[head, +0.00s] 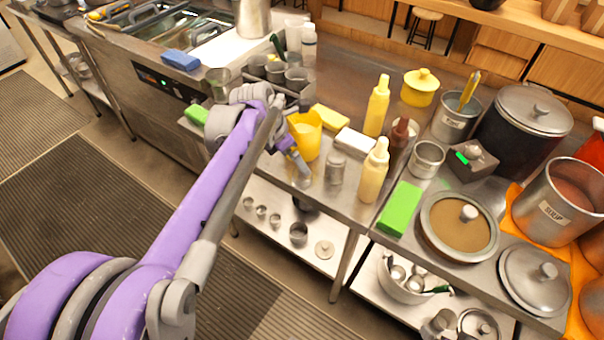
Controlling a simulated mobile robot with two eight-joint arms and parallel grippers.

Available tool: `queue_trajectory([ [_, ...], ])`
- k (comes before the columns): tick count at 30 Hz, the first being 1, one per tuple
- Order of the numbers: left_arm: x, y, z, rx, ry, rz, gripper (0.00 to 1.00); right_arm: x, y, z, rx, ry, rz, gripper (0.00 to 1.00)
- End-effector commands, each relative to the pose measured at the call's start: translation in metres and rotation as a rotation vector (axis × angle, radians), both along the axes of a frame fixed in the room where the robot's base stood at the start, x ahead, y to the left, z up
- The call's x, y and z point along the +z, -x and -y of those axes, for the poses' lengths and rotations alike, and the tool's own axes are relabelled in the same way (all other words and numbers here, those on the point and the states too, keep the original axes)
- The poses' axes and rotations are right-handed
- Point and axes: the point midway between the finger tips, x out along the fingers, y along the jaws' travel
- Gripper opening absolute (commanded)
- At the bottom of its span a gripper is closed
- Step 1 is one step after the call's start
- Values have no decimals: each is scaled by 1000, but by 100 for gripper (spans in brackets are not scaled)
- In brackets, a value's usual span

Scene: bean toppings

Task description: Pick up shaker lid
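A small metal shaker (334,176) stands upright near the front edge of the steel counter, with what looks like its lid (336,158) on top. I cannot make out whether the lid is seated or loose. My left arm reaches in from the lower left, and its gripper (301,179) points down at the counter's front edge, just left of the shaker and apart from it. The fingers are small and grey; I cannot tell whether they are open or hold something. My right gripper is out of view.
A yellow cup (305,136) stands behind my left gripper. A white block (354,141) lies behind the shaker. Yellow squeeze bottles (373,171) and a green block (399,208) stand to the right. A lower shelf (277,238) holds small cups.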

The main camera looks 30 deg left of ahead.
Motion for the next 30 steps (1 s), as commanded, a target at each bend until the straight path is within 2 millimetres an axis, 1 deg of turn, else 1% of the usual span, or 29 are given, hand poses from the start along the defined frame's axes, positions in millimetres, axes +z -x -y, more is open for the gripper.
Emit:
queue_trajectory([
  [1,-7,-3,2,-2,0,0,100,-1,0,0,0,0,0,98],
  [8,-24,-8,5,-1,0,0,100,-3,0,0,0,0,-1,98],
  [12,-45,-15,8,-3,0,1,100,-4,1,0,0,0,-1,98],
  [16,-60,-20,11,-3,-1,1,100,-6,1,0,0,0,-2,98],
  [19,-65,-22,12,-2,0,1,100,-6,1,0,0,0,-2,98],
  [25,-65,-22,12,-1,-1,2,100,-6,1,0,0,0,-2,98],
  [26,-65,-22,12,-1,-1,2,96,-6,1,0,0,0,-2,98],
  [30,-65,-22,12,-2,0,1,71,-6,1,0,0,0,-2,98],
])
